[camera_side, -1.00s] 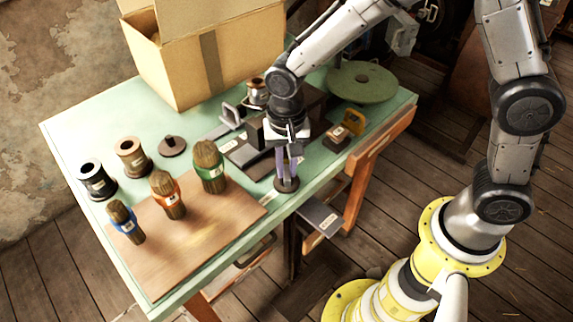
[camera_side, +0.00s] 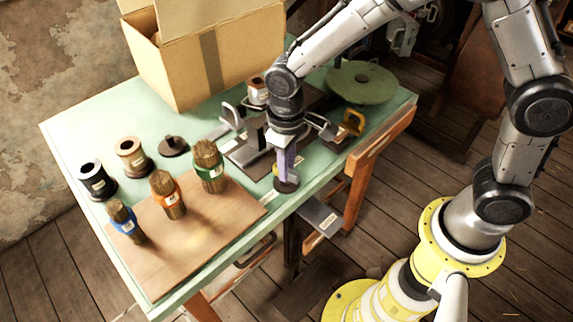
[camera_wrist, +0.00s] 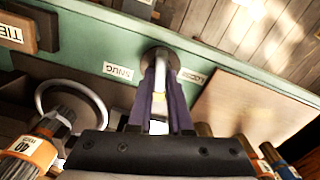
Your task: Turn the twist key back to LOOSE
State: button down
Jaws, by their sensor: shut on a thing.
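The twist key (camera_wrist: 160,58) stands on a round dark base (camera_side: 287,187) near the table's front edge, and is mostly hidden by my fingers. My gripper (camera_side: 286,175) points straight down over it, its purple fingers shut on the key. In the wrist view the fingers (camera_wrist: 159,75) lie on either side of the key. A SNUG label (camera_wrist: 118,71) sits to the left of the base there, and a label that seems to read LOOSE (camera_wrist: 193,76) sits to the right. I cannot tell which label the key points at.
The press (camera_side: 250,150) is just behind my gripper.

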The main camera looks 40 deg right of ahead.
jog(key=n, duration=0.7)
jog(key=shift+r, duration=0.1)
jog(key=n, duration=0.4)
jog(key=shift+n, duration=2.1)
jog(key=c, duration=0.8)
grip_release()
jog(key=shift+c, duration=0.2)
notch_tip(320, 180, up, 14)
